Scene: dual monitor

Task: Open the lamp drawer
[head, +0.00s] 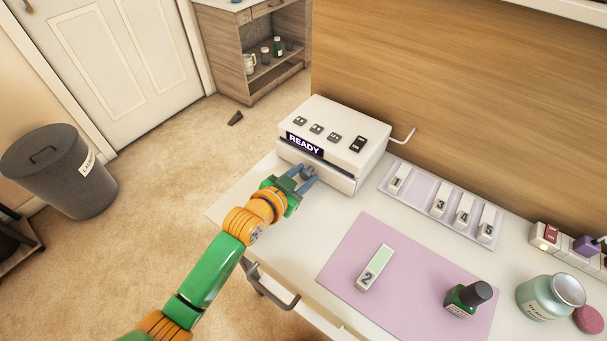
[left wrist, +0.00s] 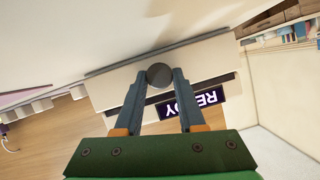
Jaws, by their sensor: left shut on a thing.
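The lamp (head: 340,128) is a white box with buttons on top and a dark READY display (head: 304,146). It stands at the back left of the white desk. Its drawer front (head: 340,180) sits below a dark gap, with a round grey knob (left wrist: 160,75). My left gripper (head: 305,175) is at the drawer front with its fingers closed around the knob. The left wrist view shows the knob between both fingertips and the READY display (left wrist: 194,105) upside down beyond. I cannot tell how far out the drawer stands. My right gripper is out of view.
A pink mat (head: 400,275) holds a white stick marked 2 (head: 375,268) and a green bottle (head: 467,298). A lilac tray (head: 418,202) with numbered sticks lies right of the lamp. A teal jar (head: 545,297) stands at right. Bare desk lies before the lamp.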

